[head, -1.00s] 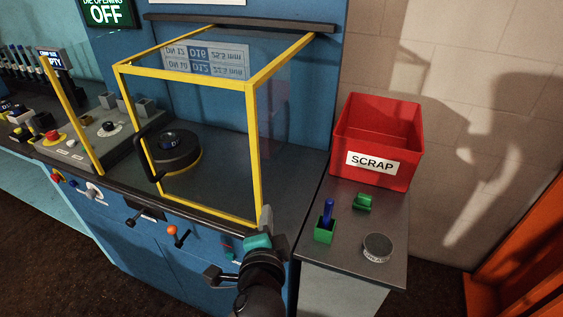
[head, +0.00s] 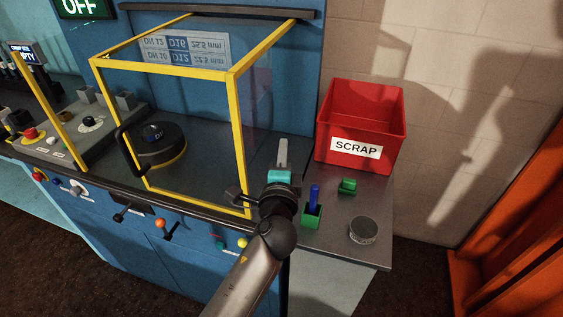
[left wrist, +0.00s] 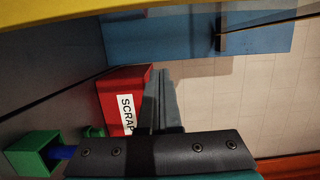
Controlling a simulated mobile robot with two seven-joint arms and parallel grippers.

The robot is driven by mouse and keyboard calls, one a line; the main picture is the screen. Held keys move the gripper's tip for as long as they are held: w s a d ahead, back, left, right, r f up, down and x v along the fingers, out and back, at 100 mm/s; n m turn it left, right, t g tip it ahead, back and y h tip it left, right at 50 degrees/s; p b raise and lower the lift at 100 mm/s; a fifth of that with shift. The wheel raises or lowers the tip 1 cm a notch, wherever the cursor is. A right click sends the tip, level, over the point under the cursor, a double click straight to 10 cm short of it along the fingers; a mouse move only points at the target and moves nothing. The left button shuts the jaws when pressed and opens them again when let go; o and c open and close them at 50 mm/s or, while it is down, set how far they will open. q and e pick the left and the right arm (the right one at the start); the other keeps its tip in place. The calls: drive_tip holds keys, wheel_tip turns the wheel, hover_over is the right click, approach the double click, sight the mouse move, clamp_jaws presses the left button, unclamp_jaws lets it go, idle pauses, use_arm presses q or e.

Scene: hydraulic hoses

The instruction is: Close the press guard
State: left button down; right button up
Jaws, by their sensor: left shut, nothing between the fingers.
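The press guard (head: 238,130) is a yellow frame with clear panels on the blue press. Its lower bar lies along the bench's front edge; I cannot tell whether it is fully seated. A black curved handle (head: 128,150) is on its left front post. A round black die unit (head: 160,146) stands inside. My left gripper (head: 282,145) is shut and empty, just right of the guard's right front post, fingers pointing toward the back. In the left wrist view, its fingers (left wrist: 160,95) are together, and a yellow bar crosses the top left. My right gripper is not in view.
A red SCRAP bin (head: 358,125) stands on the grey side table (head: 375,250). A green holder with a blue pin (head: 313,214), a green block (head: 347,186) and a round tin (head: 363,230) lie before it. Levers and knobs line the press front.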

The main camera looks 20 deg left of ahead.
sight(265, 143)
use_arm(q)
drive_tip(key=shift+w+a+p, duration=0.15)
drive_tip(key=shift+w+a, duration=0.1)
drive_tip(key=shift+a, duration=0.45)
drive_tip(key=shift+w+a+p, duration=0.2)
drive_tip(key=shift+a, duration=0.55)
drive_tip(key=shift+w+a+p, duration=0.15)
drive_tip(key=shift+w+a, duration=0.1)
drive_tip(key=shift+a, duration=0.45)
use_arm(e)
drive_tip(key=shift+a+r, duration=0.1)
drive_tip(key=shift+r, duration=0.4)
